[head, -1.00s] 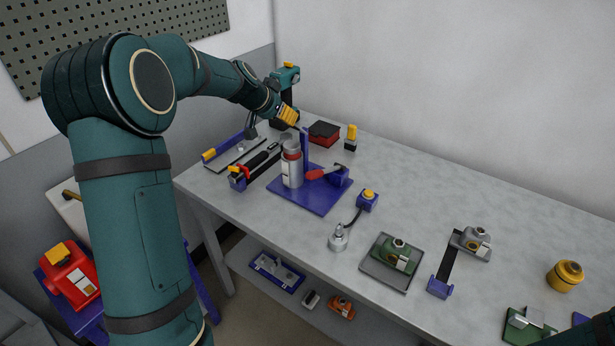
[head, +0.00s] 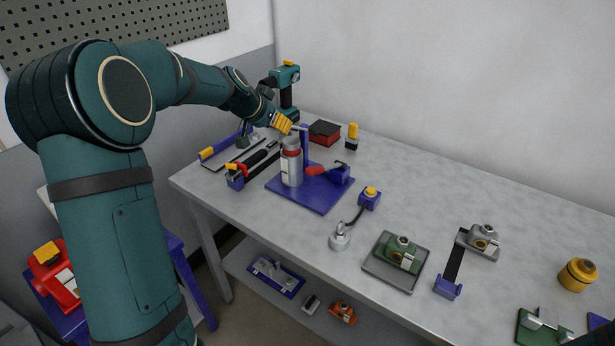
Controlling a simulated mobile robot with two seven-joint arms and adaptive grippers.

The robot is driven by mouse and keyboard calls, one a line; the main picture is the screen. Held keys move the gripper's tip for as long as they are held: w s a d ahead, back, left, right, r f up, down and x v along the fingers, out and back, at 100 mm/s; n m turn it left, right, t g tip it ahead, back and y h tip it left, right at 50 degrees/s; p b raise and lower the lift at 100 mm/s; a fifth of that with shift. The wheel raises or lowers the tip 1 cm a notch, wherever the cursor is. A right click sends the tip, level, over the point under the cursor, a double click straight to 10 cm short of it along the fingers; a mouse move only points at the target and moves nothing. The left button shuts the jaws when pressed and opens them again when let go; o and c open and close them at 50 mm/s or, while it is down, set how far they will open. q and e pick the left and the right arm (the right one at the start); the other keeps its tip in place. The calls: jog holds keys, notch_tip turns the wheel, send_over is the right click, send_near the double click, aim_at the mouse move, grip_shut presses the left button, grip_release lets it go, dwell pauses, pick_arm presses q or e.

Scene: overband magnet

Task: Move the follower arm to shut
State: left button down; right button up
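A blue stand (head: 316,198) on the table holds a grey canister (head: 291,168) with a red band, an upright blue post (head: 305,146) and a small blue block with a red-ended lever (head: 315,170). I cannot tell which part is the follower arm. My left gripper (head: 286,125), with yellow fingers, is just above the canister, close to the post's top. A thin light bar shows at its tip, but contact is unclear. The fingers are too small to tell open from shut. My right gripper is not visible; only a dark bit of arm shows at the lower right corner.
A green drill (head: 287,78), a red box (head: 324,132) and a yellow-topped piece (head: 352,136) stand behind. The table's back right is clear.

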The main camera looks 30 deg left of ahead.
pick_arm(q)
jog(key=shift+f, duration=0.1)
jog(key=f, duration=0.1)
jog(key=s+f+b, duration=0.1)
jog(key=f, duration=0.1)
jog(key=shift+s+f, duration=0.2)
jog(key=shift+f, duration=0.05)
dwell(0.4)
jog(key=shift+s+f, duration=0.15)
jog(key=shift+f, duration=1.05)
jog(key=shift+c, duration=2.2)
grip_release()
jog(key=shift+f, duration=0.1)
